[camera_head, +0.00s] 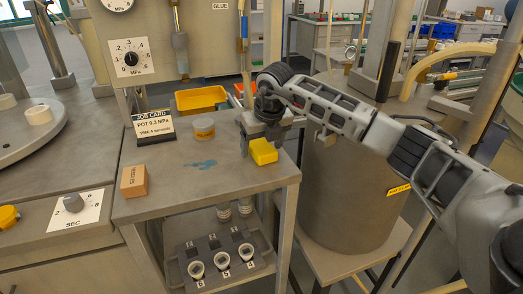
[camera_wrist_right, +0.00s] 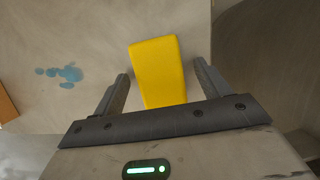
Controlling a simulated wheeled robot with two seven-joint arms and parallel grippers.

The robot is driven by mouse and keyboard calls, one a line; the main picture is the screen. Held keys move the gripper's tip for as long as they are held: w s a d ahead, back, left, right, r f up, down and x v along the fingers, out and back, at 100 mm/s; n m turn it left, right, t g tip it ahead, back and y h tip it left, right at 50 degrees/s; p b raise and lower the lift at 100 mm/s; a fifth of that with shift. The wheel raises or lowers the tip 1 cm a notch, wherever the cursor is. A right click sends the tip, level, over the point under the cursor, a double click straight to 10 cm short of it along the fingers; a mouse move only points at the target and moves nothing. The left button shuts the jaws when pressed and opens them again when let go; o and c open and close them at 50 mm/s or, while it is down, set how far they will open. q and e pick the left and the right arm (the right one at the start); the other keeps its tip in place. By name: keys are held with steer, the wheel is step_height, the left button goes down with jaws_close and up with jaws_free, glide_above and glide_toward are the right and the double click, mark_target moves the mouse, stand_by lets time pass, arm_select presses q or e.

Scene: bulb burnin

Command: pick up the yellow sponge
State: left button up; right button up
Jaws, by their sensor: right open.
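The yellow sponge (camera_head: 263,151) lies on the small metal table (camera_head: 222,180), near its right edge. In the right wrist view the sponge (camera_wrist_right: 159,70) is a yellow block between the fingers, with its far end reaching beyond the fingertips. My right gripper (camera_head: 264,128) is above and just behind the sponge in the head view. In the wrist view my right gripper (camera_wrist_right: 162,82) is open, with a gap visible on each side of the sponge. My left gripper is in neither view.
A blue spill (camera_head: 202,165) is left of the sponge. A large metal drum (camera_head: 345,195) stands right of the table. A yellow bin (camera_head: 201,99) is behind.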

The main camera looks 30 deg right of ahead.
mark_target(260, 145)
steer(key=shift+c, duration=0.2)
steer(key=c, duration=1)
steer(key=shift+r, duration=0.1)
steer(key=shift+r, duration=0.6)
steer(key=v, duration=0.2)
steer(key=shift+w+r, duration=0.1)
steer(key=shift+r, duration=0.2)
steer(key=s+a+r, duration=0.1)
steer(key=s+r, duration=0.2)
steer(key=s, duration=0.1)
steer(key=s+a+r+b, duration=0.1)
steer(key=s+a+r, duration=0.1)
steer(key=s+r, duration=0.1)
steer(key=s+a+r, duration=0.1)
steer(key=s+r, duration=0.2)
steer(key=s, duration=0.2)
steer(key=shift+s+a+r, duration=0.1)
steer(key=shift+s+a, duration=0.25)
steer(key=shift+s, duration=0.05)
